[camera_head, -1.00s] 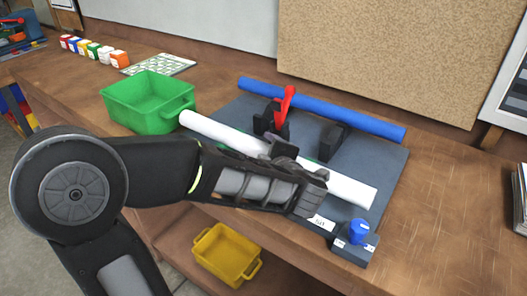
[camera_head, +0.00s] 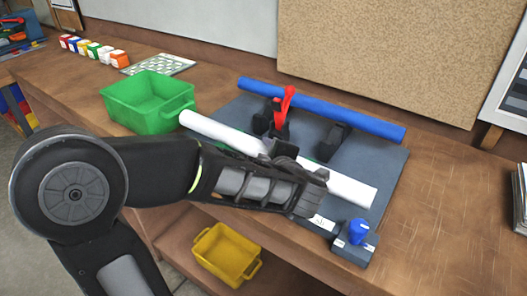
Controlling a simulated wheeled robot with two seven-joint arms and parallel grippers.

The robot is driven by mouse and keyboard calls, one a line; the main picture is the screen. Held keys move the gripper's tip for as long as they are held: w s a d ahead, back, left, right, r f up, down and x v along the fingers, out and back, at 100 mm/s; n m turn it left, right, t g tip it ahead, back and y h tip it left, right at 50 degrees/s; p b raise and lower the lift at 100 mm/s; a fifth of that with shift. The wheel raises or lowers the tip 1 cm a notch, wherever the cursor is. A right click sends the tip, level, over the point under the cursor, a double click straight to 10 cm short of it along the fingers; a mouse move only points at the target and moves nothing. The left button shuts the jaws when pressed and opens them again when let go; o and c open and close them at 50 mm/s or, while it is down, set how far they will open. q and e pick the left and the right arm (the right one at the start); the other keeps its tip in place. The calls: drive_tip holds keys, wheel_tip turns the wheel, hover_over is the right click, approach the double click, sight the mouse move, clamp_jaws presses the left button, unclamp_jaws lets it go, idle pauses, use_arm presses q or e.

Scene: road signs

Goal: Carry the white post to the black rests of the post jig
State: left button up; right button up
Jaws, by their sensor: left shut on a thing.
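The white post (camera_head: 352,190) is a long white cylinder that slants from near the green bin down to the right across the front of the dark grey jig base. My left gripper (camera_head: 282,152) is shut on the white post near its middle; its fingers and my forearm hide part of the post. The post jig (camera_head: 385,160) has two black rests, one (camera_head: 263,121) beside the red clamp lever and one (camera_head: 333,141) to its right. Both lie just behind the post. I cannot tell how high the post is above the base. My right gripper is not in view.
A blue bar (camera_head: 360,122) lies along the back of the jig. A red lever (camera_head: 285,108) stands up at the left rest. A blue knob (camera_head: 358,231) sits at the front right corner. A green bin (camera_head: 150,98) stands left; a yellow bin (camera_head: 226,254) is below.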

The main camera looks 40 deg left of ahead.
sight(265, 150)
use_arm(q)
clamp_jaws()
drive_tip(key=shift+r, duration=0.15)
wheel_tip(265, 150, up, 18)
drive_tip(key=p, duration=0.1)
drive_tip(key=shift+p, duration=0.3)
idle(0.4)
idle(0.6)
